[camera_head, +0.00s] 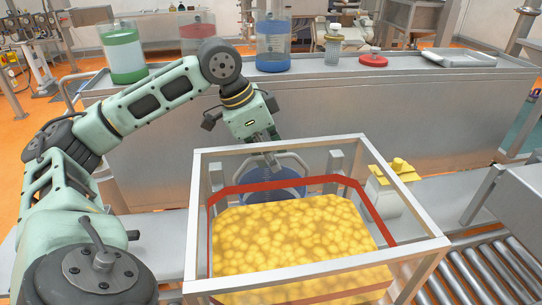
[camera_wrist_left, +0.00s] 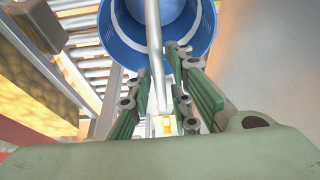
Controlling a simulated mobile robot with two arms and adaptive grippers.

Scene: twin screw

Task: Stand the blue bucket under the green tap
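The blue bucket (camera_head: 272,187) is behind the framed crate in the head view, its lower part hidden by the crate and its contents. Its grey handle stands up above the rim. My left gripper (camera_head: 268,157) points down at the handle. In the left wrist view the bucket (camera_wrist_left: 117,32) is beyond the fingers, and the handle bar (camera_wrist_left: 155,50) runs between the fingers of my left gripper (camera_wrist_left: 169,92). Whether they grip it is unclear. A container with green liquid (camera_head: 122,52) stands on the back counter; I cannot make out a green tap. My right gripper is not in view.
The framed crate (camera_head: 421,247) full of yellow items stands in front of the bucket. Containers with red (camera_head: 197,32) and blue (camera_head: 273,45) liquid stand on the counter (camera_head: 330,75). A yellow-topped block (camera_head: 395,170) is right of the bucket. A roller conveyor (camera_head: 495,270) lies front right.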

